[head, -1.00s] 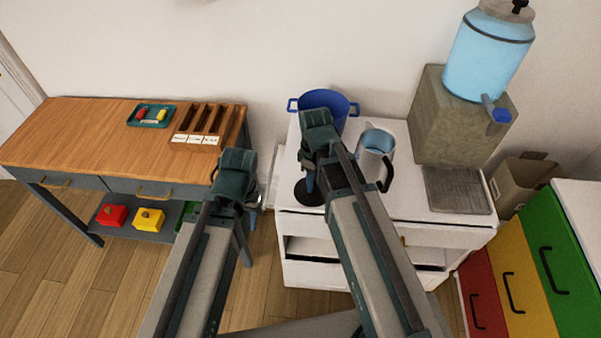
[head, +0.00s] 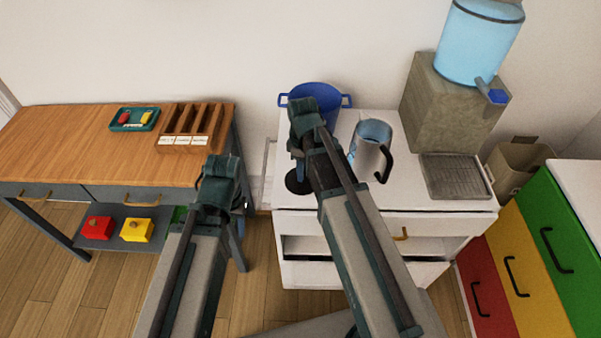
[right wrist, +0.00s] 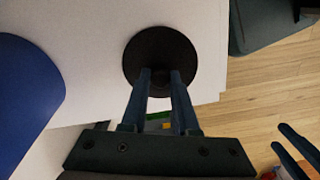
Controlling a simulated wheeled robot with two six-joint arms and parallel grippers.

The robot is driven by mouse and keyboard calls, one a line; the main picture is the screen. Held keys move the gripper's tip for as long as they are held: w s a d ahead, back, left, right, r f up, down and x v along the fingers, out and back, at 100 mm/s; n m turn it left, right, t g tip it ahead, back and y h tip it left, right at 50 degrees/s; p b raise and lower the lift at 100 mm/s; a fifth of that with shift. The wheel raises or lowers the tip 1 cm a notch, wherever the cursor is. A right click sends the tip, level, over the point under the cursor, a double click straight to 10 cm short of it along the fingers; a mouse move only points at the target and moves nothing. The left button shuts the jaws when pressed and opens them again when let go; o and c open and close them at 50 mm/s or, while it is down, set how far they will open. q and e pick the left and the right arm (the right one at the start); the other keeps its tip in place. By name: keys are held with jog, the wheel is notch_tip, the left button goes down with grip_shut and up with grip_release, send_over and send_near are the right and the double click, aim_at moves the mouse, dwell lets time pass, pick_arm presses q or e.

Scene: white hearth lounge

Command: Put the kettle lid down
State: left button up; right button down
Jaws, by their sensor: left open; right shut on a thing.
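The kettle lid (head: 296,183) is a dark round disc at the left front part of the white counter. It also shows in the right wrist view (right wrist: 148,48), lying over the counter near its edge. My right gripper (right wrist: 163,78) is shut on the lid's knob; I cannot tell whether the lid touches the counter. The kettle (head: 368,158) stands to the right, silvery with a black handle, its top uncovered and bluish inside. My left gripper (head: 240,204) is open and empty, left of the counter; its fingers show at the right wrist view's lower right corner.
A blue pot (head: 325,95) stands behind my right gripper on the white counter (head: 420,218). A water dispenser (head: 478,45) on a grey block and a drip tray (head: 455,177) are at right. A wooden table (head: 75,145) stands left, across a gap.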

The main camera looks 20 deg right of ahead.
jog(key=shift+f, duration=0.1)
jog(key=c, duration=0.7)
grip_release()
notch_tip(320, 180, up, 12)
jog(key=p, duration=1.2)
jog(key=s+a+m, duration=0.2)
jog(key=s+a, duration=0.1)
jog(key=s, duration=0.1)
jog(key=s+a+m, duration=0.3)
jog(key=s+a, duration=0.1)
jog(key=s, duration=0.1)
jog(key=s+a+m+h, duration=0.1)
jog(key=s+a+m, duration=0.1)
jog(key=s, duration=0.3)
jog(key=shift+s+a+r, duration=0.15)
jog(key=shift+a+r, duration=0.05)
jog(key=shift+a, duration=0.55)
